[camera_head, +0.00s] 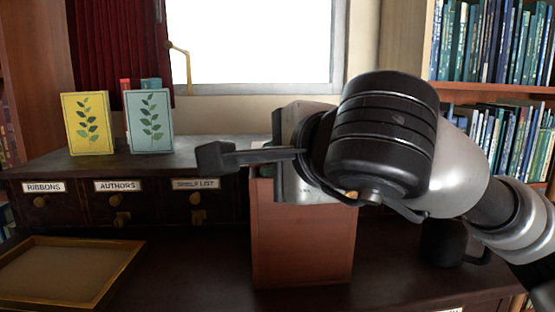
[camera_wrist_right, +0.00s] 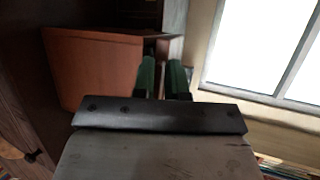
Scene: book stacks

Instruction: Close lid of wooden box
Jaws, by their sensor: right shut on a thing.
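The wooden box (camera_head: 303,240) is a tall reddish-brown box on the dark desk, in the middle of the head view. It also shows at the upper left of the right wrist view (camera_wrist_right: 88,70). My right gripper (camera_head: 216,158) reaches in from the right over the top of the box and hides most of that top. Its dark fingers (camera_wrist_right: 163,80) are close together beside the box's edge in the wrist view. My left gripper is not in view.
A shallow wooden tray (camera_head: 68,240) lies at the lower left. A dark mug (camera_head: 445,243) stands right of the box. Bookshelves are at right.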

